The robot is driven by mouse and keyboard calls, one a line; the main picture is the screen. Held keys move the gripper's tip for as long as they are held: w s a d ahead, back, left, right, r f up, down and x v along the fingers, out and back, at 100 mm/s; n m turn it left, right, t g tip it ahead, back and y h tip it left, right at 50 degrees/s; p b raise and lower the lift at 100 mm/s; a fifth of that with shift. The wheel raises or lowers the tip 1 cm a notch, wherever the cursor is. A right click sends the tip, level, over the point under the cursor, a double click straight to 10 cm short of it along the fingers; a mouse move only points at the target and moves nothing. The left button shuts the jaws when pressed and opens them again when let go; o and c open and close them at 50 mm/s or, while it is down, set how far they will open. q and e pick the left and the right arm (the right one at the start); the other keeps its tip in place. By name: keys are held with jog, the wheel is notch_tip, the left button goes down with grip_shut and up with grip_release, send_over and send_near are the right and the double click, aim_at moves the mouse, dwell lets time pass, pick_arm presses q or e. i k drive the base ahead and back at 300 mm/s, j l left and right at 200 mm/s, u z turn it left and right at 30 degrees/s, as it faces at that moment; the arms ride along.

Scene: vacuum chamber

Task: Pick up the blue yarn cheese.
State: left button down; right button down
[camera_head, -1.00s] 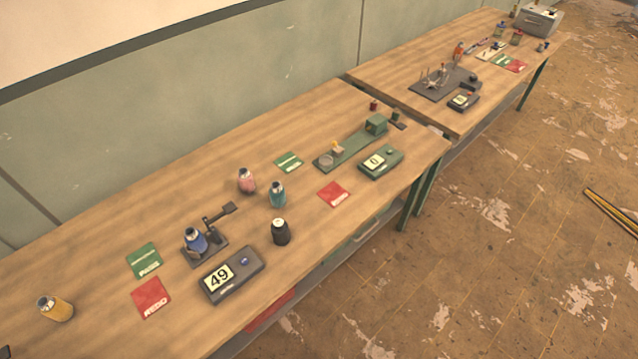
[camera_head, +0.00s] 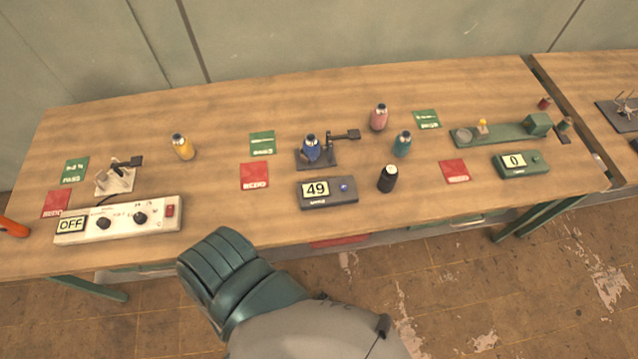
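The blue yarn cheese (camera_head: 311,149) stands upright on a dark stand (camera_head: 318,165) with a short arm, at the middle of the table, behind a dark box reading 49 (camera_head: 328,191). A teal yarn cheese (camera_head: 402,145) stands to its right. My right arm comes in from the bottom right, and its dark green gripper (camera_head: 215,268) is in front of the table's near edge, below and left of the blue cheese and apart from it. Its fingertips are not clearly shown. My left gripper is out of view.
Pink (camera_head: 379,118) and black (camera_head: 388,179) cheeses stand near the blue one. A yellow cheese (camera_head: 183,147) is further left. A white control box reading OFF (camera_head: 118,219) is at the front left.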

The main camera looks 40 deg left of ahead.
aim_at(311, 144)
jog(key=u, duration=1.45)
